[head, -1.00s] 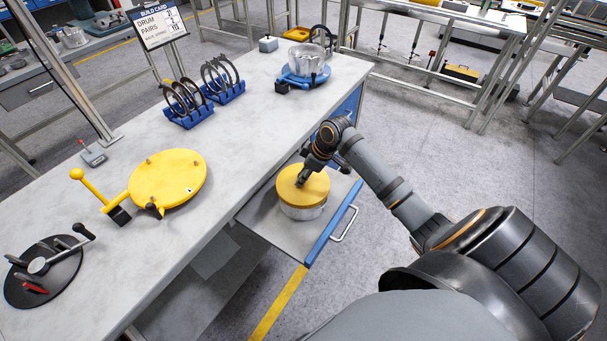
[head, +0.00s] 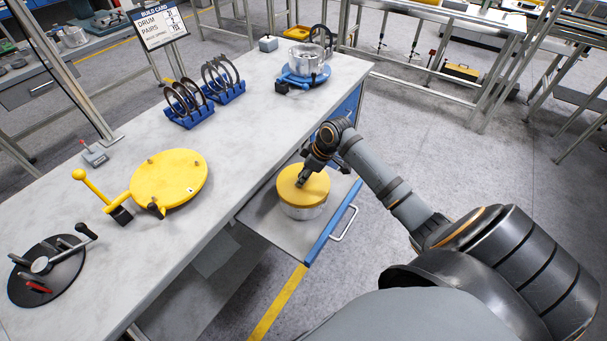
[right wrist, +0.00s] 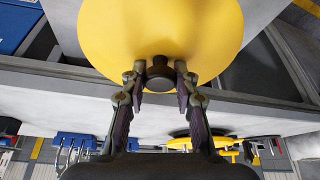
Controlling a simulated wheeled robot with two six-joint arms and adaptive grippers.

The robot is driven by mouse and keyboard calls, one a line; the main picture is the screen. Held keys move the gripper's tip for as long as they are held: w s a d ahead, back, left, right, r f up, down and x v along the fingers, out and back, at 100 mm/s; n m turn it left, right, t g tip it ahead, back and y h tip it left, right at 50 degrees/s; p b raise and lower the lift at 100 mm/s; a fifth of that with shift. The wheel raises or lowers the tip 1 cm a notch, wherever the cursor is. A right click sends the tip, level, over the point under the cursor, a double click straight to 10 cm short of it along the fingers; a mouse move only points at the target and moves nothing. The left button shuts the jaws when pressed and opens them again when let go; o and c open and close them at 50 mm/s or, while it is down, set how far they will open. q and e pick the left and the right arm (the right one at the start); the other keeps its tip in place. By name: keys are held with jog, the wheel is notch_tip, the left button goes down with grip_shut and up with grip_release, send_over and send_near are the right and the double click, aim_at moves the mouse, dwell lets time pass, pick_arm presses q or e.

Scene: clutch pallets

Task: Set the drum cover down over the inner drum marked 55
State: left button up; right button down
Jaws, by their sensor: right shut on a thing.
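A round cover with a yellow top and silver side, seemingly the drum cover (head: 312,188), sits in the open drawer at the bench's front side. My right gripper (head: 302,181) is over its top. In the right wrist view the fingers (right wrist: 160,88) are shut on the dark knob (right wrist: 160,72) at the centre of the yellow top. A silver drum (head: 304,60) stands on a blue holder (head: 290,75) at the far end of the bench. I cannot read a 55 on it. My left gripper is not in view.
The drawer (head: 262,208) sticks out with a blue front (head: 330,225). On the bench are blue racks of dark rings (head: 188,117), a yellow disc fixture (head: 170,180), a black round plate (head: 45,275) and a build card (head: 158,27). The bench middle is clear.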

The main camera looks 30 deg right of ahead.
jog(key=shift+f, duration=0.25)
dwell(0.4)
jog(key=c, duration=0.9)
grip_release()
jog(key=shift+c, duration=0.2)
notch_tip(320, 180, up, 9)
jog(key=p, duration=0.9)
jog(key=shift+p, duration=0.4)
jog(key=shift+f, duration=0.1)
